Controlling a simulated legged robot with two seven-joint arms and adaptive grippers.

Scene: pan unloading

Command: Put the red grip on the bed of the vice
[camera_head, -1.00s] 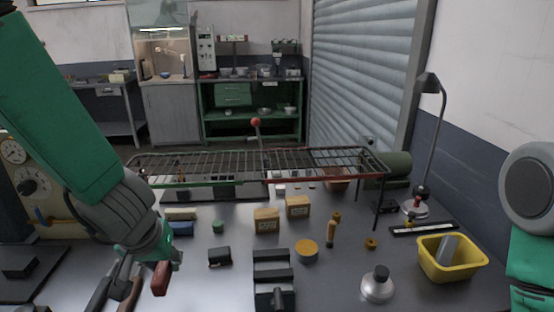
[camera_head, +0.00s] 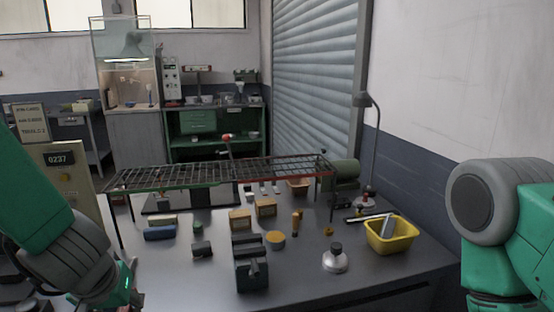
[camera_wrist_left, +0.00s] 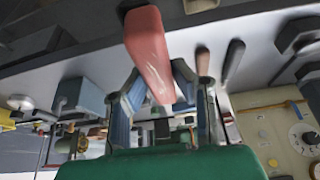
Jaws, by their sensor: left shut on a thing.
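The red grip (camera_wrist_left: 148,48) is held in my left gripper (camera_wrist_left: 157,90) in the left wrist view, and one end sticks out well beyond the fingers. In the head view my left gripper (camera_head: 120,295) is low at the left, near the bottom edge, and its fingertips are mostly cut off or hidden. The dark grey vice (camera_head: 252,275) stands on the table at the front middle, to the right of my left gripper. Its bed shows between dark raised blocks and looks empty. My right arm shows at the right edge, but its gripper is out of view.
A long wire rack (camera_head: 220,174) stands over the table behind the vice. A black block (camera_head: 202,249), tan boxes (camera_head: 240,219), a round tan disc (camera_head: 275,240), a silver weight (camera_head: 335,260) and a yellow bin (camera_head: 391,239) surround the vice. The table's front right is clear.

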